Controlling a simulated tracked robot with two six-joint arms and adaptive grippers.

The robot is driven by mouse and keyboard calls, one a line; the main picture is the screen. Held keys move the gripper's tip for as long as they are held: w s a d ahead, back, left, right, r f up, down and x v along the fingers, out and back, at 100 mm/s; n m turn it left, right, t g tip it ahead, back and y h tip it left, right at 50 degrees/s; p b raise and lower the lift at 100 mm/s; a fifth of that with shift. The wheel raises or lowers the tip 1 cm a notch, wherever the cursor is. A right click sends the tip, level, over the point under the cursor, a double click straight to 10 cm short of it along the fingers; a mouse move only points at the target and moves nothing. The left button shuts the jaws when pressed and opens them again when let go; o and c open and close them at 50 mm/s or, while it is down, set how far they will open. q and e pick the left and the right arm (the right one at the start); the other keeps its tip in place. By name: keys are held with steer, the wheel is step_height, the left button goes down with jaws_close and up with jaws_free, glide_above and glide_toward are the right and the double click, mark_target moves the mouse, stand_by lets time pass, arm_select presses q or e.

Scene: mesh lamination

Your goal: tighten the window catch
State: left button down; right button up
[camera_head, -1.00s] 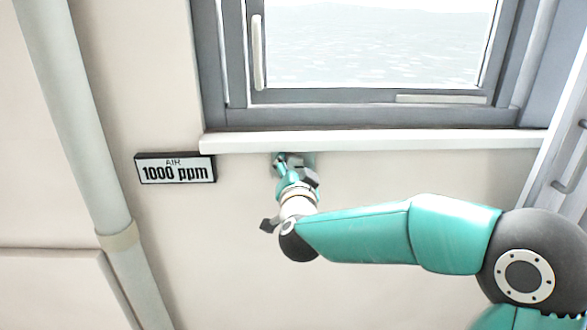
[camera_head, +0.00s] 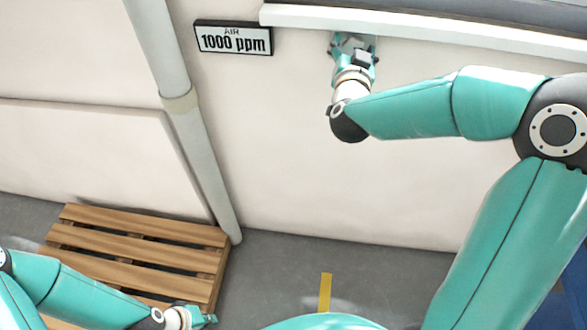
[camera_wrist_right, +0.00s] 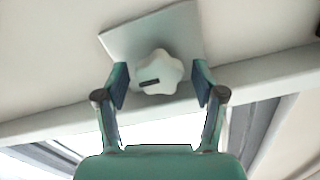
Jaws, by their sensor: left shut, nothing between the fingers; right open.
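The window catch shows in the right wrist view as a pale, lobed knob (camera_wrist_right: 160,66) with a dark slot mark, on a light square plate (camera_wrist_right: 185,28). My right gripper (camera_wrist_right: 159,84) is open, with one finger on each side of the knob and gaps visible. In the head view my right gripper (camera_head: 354,46) is just below the window sill and hides the knob. My left gripper (camera_head: 208,319) is shut and empty, low in the head view, in front of the pallet and far from the catch.
A white sill (camera_head: 430,27) runs above my right gripper. A grey pipe (camera_head: 200,150) runs down the wall. A wooden pallet (camera_head: 140,232) lies on the floor, near a yellow floor stripe (camera_head: 325,292).

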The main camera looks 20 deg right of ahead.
arm_select(q)
step_height(320, 180, up, 12)
steer(key=p, duration=1)
arm_select(e)
steer(key=n, duration=0.6)
steer(key=shift+a+r+n, duration=0.1)
steer(key=shift+r+n, duration=0.15)
steer(key=shift+n, duration=0.15)
steer(key=shift+s+a+f+b, duration=0.35)
steer(key=shift+s+f+b, duration=0.2)
steer(key=shift+b, duration=0.1)
steer(key=b+v, duration=1.3)
steer(key=v, duration=0.2)
arm_select(q)
step_height(320, 180, down, 21)
steer(key=b, duration=0.5)
steer(key=shift+r+b, duration=0.2)
steer(key=shift+b, duration=0.15)
arm_select(e)
steer(key=w+a+f+n+g+y, duration=0.1)
steer(key=a+f+y, duration=0.1)
steer(key=f, duration=0.7)
steer(key=w+a+f+g+y, duration=0.1)
steer(key=w+a+f+y, duration=0.1)
steer(key=f, duration=0.8)
steer(key=w+a+f+n+g+y, duration=0.1)
steer(key=a+f+y, duration=0.3)
steer(key=f, duration=0.6)
steer(key=shift+w+a+n+g, duration=0.3)
steer(key=shift+w, duration=0.25)
